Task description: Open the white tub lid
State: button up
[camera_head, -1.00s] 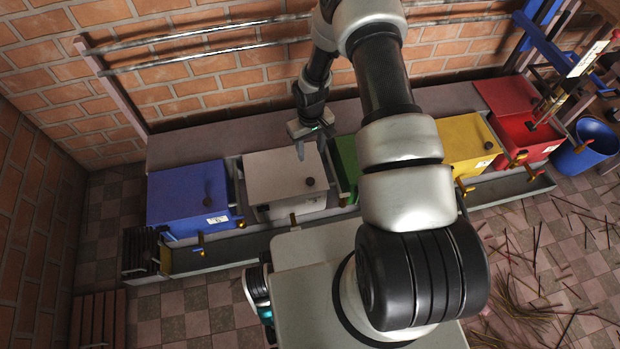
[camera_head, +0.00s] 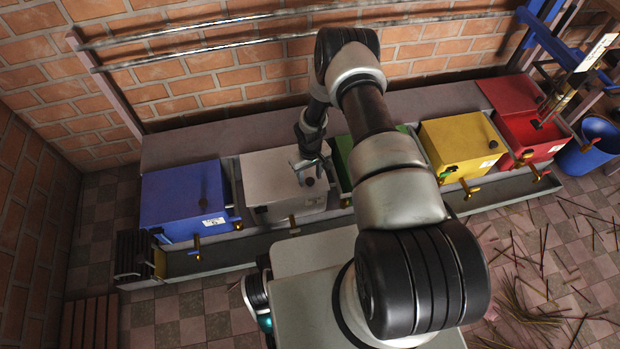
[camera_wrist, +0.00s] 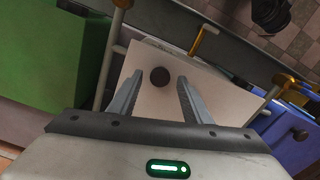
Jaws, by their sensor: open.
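The white tub (camera_head: 300,212) stands in the row between the blue and green tubs. Its flat white lid (camera_head: 268,182) lies closed on top, with a small dark round knob (camera_head: 309,182) near the front right corner. In the wrist view the knob (camera_wrist: 160,76) shows ahead of the fingers, over the pale lid (camera_wrist: 190,72). My gripper (camera_head: 309,172) is open and just above the lid by the knob. Its two fingers (camera_wrist: 157,101) spread to either side of the knob, which sits near the gap's line. Nothing is between the fingers; contact with the lid cannot be told.
A blue tub (camera_head: 180,195) stands left, a green tub (camera_head: 343,158) close right, then a yellow tub (camera_head: 462,145) and a red tub (camera_head: 530,135) with its lid raised. Metal rails (camera_head: 200,35) run along the brick wall behind. Sticks litter the floor at right.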

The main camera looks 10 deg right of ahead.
jog(key=shift+f, duration=0.2)
grip_shut()
jog(key=w, duration=1.2)
jog(key=shift+w+f, duration=0.2)
jog(key=shift+w+r, duration=0.15)
jog(key=shift+w, duration=0.45)
grip_release()
jog(key=shift+w, duration=0.1)
jog(key=shift+r, duration=0.1)
